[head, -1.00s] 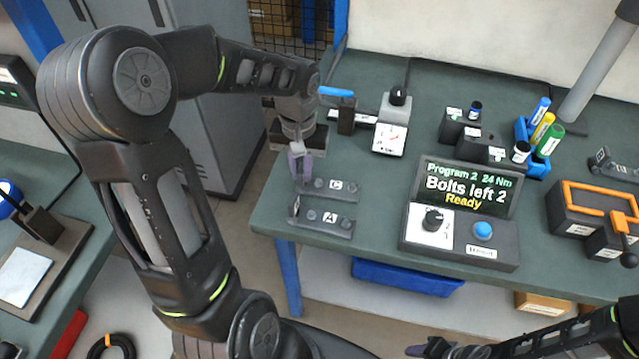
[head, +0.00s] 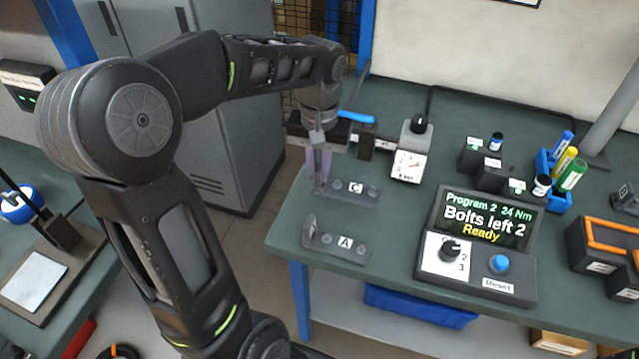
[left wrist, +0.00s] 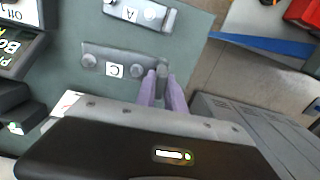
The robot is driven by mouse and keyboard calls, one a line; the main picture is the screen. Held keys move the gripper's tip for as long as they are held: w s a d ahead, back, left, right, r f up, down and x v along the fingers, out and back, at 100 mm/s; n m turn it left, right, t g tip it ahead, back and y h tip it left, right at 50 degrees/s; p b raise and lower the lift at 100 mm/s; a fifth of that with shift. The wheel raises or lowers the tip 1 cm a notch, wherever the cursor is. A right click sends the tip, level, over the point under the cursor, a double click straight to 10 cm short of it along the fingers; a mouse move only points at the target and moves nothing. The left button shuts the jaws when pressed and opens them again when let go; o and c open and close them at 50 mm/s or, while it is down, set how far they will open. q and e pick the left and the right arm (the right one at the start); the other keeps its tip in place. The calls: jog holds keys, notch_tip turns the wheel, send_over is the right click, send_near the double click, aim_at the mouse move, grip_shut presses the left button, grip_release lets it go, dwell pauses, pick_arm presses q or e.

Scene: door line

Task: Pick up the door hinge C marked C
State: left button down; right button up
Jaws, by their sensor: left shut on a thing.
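Door hinge C (head: 352,192) is a grey plate with round bosses and a white C label. It also shows in the left wrist view (left wrist: 97,63). My left gripper (head: 320,186) points down, its purple fingers shut on the upright end of hinge C at the plate's left in the head view. The fingers (left wrist: 164,85) also show in the left wrist view. The hinge seems held a little above the green bench; the gap under it is hard to see. Hinge A (head: 338,243), a similar plate, lies on the bench nearer the front edge. My right gripper is out of view.
Bottles, markers in a blue holder (head: 553,196) and an orange-handled case stand further right. The bench's left edge is close to the hinges.

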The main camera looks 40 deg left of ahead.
pick_arm(q)
jog(key=shift+r, duration=1.25)
